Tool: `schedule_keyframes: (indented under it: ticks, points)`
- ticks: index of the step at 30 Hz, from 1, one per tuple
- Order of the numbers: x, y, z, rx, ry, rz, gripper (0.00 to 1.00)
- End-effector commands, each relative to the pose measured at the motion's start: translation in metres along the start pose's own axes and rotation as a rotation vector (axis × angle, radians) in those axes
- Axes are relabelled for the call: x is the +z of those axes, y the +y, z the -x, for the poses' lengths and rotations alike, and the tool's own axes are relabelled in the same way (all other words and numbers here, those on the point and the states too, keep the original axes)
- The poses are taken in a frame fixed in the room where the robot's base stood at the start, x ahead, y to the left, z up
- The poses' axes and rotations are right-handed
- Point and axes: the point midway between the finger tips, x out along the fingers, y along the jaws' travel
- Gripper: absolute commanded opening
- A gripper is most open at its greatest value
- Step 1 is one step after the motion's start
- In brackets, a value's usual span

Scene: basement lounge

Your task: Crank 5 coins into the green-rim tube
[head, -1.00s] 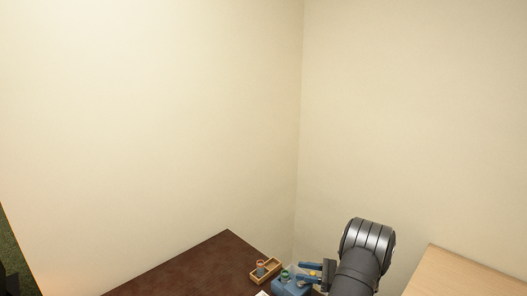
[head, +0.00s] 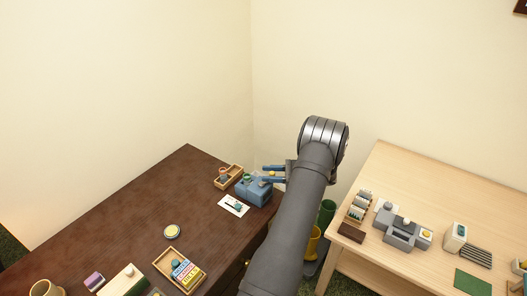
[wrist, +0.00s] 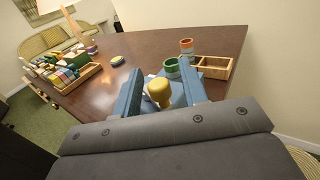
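A blue coin device (head: 253,192) stands near the far right edge of the dark table. A green-rim tube (head: 247,177) is at its back left; it also shows in the wrist view (wrist: 171,68). My gripper (head: 273,174) is at the device's far right side. In the wrist view my gripper (wrist: 161,86) has its two blue fingers apart, on either side of a yellow knob (wrist: 158,91), with gaps visible. Whether either finger touches the knob is unclear. An orange-rim tube (wrist: 186,46) stands by the wooden tray (wrist: 217,72). No coins can be made out clearly.
A white card (head: 233,206) with a small dark item lies in front of the device. A round yellow-topped item (head: 172,231) and a box of coloured blocks (head: 180,270) are nearer. A light table (head: 400,180) with other gadgets is at right.

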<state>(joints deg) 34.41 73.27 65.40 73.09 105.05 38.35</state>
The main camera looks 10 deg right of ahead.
Motion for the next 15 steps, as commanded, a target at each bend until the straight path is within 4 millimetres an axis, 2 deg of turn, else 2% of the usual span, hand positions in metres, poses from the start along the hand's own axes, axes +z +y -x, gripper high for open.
schedule_keyframes:
  ticks: [3, 8, 15]
  points:
    - [0.002, 0.017, 0.034, -0.127, -0.012, 0.015, 0.39]
    - [0.005, 0.046, 0.070, -0.333, -0.023, 0.021, 0.39]
    - [0.008, 0.100, 0.117, -0.656, -0.006, 0.005, 0.39]
